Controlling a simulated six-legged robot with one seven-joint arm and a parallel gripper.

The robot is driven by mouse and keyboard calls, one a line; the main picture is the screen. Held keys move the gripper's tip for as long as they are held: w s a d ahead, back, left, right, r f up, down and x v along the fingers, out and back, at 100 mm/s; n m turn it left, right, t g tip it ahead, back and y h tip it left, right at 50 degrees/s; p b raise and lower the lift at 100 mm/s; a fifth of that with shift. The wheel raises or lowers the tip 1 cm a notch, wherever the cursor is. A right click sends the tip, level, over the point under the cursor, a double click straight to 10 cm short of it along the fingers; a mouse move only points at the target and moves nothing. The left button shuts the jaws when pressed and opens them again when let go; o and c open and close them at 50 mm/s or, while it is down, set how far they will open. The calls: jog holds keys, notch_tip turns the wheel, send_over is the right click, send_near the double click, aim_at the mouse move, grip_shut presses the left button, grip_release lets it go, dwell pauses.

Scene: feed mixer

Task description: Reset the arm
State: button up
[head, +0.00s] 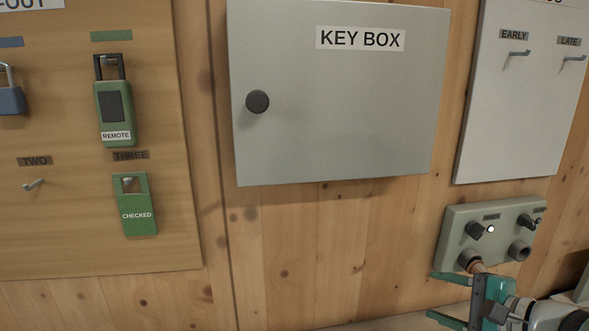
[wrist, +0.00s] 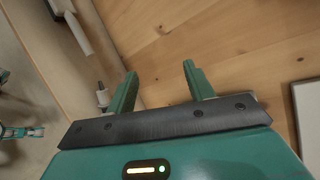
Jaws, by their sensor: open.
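My gripper (head: 431,294) is at the lower right of the head view, below the grey control panel (head: 455,238). Its two green fingers are spread apart and point left. In the wrist view the same gripper (wrist: 159,68) shows open, with only the wooden wall (wrist: 230,50) beyond and nothing between the fingers. Part of my arm shows behind it at the lower right corner of the head view.
A closed grey key box (head: 335,120) hangs on the wall. A wooden board (head: 80,220) at left holds a green REMOTE padlock (head: 115,125) and a green CHECKED tag (head: 135,222). A white board (head: 520,110) with hooks is at right.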

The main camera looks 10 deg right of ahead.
jog(key=s+a+f+n+g+h, duration=0.2)
jog(key=s+a+n+g+h, duration=0.1)
jog(key=a+n, duration=0.5)
jog(key=s+a+f+n+g+h, duration=0.3)
jog(key=a+n+g, duration=0.1)
jog(key=a+n, duration=0.4)
jog(key=shift+s+a+f+n, duration=0.2)
jog(key=shift+s+f+n, duration=0.15)
jog(key=shift+n, duration=0.35)
